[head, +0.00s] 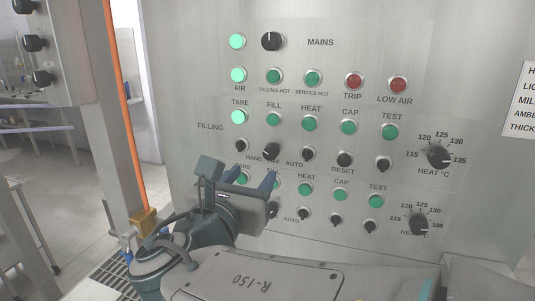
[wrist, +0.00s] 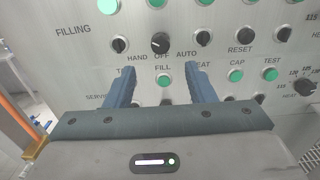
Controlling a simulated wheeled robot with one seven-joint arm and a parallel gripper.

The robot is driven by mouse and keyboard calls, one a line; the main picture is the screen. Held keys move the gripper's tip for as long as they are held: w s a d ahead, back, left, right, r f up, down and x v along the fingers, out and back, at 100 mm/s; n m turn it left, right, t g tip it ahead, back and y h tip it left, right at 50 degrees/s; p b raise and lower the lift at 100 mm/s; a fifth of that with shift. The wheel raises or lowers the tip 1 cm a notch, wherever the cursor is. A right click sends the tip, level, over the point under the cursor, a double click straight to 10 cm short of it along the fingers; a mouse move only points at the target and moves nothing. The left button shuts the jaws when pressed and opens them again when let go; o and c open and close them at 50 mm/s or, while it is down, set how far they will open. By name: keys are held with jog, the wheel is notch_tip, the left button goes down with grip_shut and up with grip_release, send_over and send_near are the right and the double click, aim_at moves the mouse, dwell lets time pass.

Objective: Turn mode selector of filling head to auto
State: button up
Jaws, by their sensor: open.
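The filling mode selector is a black knob (head: 271,152) on the upper FILLING row of the steel panel, with HAND, OFF and AUTO lettered under it. The wrist view shows the same knob (wrist: 160,43) whole, beyond the fingertips and between their lines. Its exact pointer setting is too small to tell surely. My gripper (head: 238,176) is open and empty, in front of the panel and below the knob in the picture. In the wrist view its two blue fingers (wrist: 164,70) point at the panel, apart from the knob. In the head view my gripper hides part of the lower row.
Smaller black knobs (head: 308,154) and green lamps (head: 309,124) sit close around the selector. A HEAT dial (head: 439,157) is at the right. A similar row lies below. An orange pipe (head: 127,90) and a post stand left of the panel.

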aim_at(269, 156)
jog(key=p+x, duration=0.1)
jog(key=x, duration=0.8)
jog(key=shift+w+d+f, duration=0.1)
jog(key=shift+w+d, duration=0.05)
jog(key=shift+w, duration=0.2)
jog(key=c, duration=1)
